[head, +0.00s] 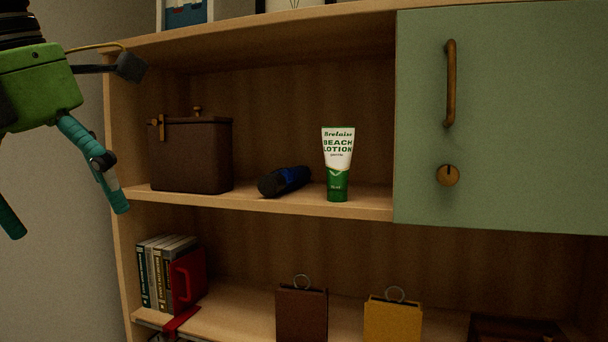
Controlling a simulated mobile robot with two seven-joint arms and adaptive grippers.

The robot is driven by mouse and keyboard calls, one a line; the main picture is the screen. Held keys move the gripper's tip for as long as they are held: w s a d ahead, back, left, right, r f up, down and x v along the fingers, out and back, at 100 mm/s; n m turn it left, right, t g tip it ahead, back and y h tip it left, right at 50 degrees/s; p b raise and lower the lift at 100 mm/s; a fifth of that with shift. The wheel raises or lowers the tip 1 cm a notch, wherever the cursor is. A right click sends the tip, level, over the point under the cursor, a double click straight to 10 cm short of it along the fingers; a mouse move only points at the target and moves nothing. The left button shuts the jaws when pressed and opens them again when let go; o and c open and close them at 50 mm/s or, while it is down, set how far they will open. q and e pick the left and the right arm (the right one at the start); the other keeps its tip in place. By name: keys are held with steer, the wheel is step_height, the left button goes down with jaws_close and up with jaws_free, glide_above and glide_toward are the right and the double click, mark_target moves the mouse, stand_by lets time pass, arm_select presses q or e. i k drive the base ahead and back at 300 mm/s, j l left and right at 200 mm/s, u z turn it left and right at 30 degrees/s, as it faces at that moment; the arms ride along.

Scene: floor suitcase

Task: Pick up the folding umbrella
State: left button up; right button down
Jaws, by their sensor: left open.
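A short dark blue and black cylinder (285,181), which looks like the folding umbrella, lies on its side on the middle shelf (365,207). It lies between a brown box on its left and a lotion tube on its right. Its black end points toward the front left. My left gripper (68,222), green with teal fingers, is at the left edge of the view, in front of and left of the shelf unit. It is open and empty, fingers pointing down, well apart from the umbrella. My right gripper is not in view.
The brown box (192,157) and the white and green lotion tube (337,165) stand close beside the umbrella. A green cabinet door (510,120) with a handle covers the right. The shelf's left side panel (118,165) is near my gripper.

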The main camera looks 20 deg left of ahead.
mark_target(285, 180)
steer(key=i, duration=1.1)
